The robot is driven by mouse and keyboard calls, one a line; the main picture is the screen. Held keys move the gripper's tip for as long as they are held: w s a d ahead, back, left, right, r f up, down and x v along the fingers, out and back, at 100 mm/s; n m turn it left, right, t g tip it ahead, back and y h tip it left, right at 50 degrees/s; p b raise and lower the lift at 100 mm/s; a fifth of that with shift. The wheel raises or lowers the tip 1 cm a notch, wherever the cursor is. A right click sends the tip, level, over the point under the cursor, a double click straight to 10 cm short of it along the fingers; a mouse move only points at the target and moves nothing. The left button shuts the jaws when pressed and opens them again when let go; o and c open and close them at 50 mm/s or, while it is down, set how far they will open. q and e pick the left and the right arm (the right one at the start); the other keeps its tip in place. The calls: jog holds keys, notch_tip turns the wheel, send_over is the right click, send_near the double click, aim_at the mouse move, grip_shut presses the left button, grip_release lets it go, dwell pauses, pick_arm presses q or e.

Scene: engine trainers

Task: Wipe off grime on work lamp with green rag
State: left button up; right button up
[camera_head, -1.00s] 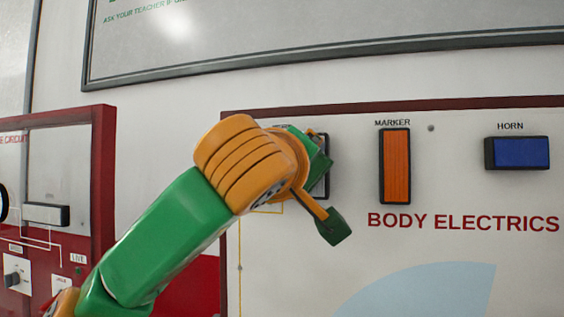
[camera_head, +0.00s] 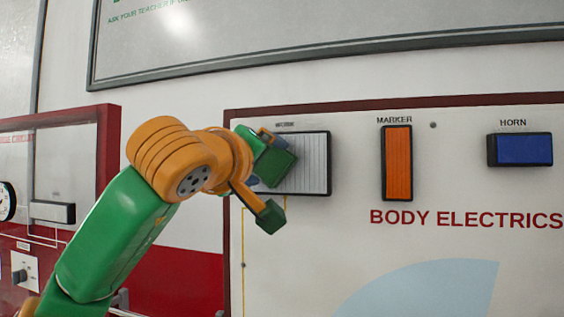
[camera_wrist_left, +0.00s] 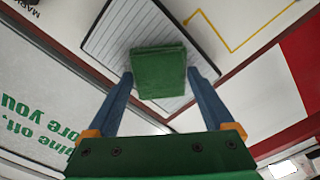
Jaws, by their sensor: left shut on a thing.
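The work lamp (camera_head: 314,163) is a pale, ribbed rectangular lamp in a dark frame, at the panel's upper left in the head view. My left gripper (camera_head: 266,160) is in front of its left part and hides it. In the left wrist view, the gripper's two blue fingers (camera_wrist_left: 160,74) are shut on the green rag (camera_wrist_left: 160,60), a folded block. The rag overlaps the lamp (camera_wrist_left: 120,40) there; I cannot tell whether it touches. The rag also shows in the head view (camera_head: 277,167). No clear grime shows on the visible ribs. My right gripper is out of view.
The orange marker lamp (camera_head: 397,162) and blue horn block (camera_head: 524,150) are on the same upright white panel (camera_head: 330,240), to the right. A red-framed panel (camera_head: 108,150) stands at the left. A framed board (camera_head: 300,25) is above.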

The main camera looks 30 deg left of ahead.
pick_arm(q)
jog(key=shift+s+a+f, duration=0.1)
jog(key=shift+s+a, duration=0.15)
jog(key=shift+a, duration=0.2)
jog(key=b+v, duration=0.1)
jog(key=v, duration=0.4)
jog(key=shift+s+d+b, duration=0.1)
jog(key=shift+s+b, duration=0.2)
jog(key=shift+b, duration=0.05)
jog(key=v, duration=0.3)
jog(key=shift+w, duration=0.2)
jog(key=shift+s, duration=0.1)
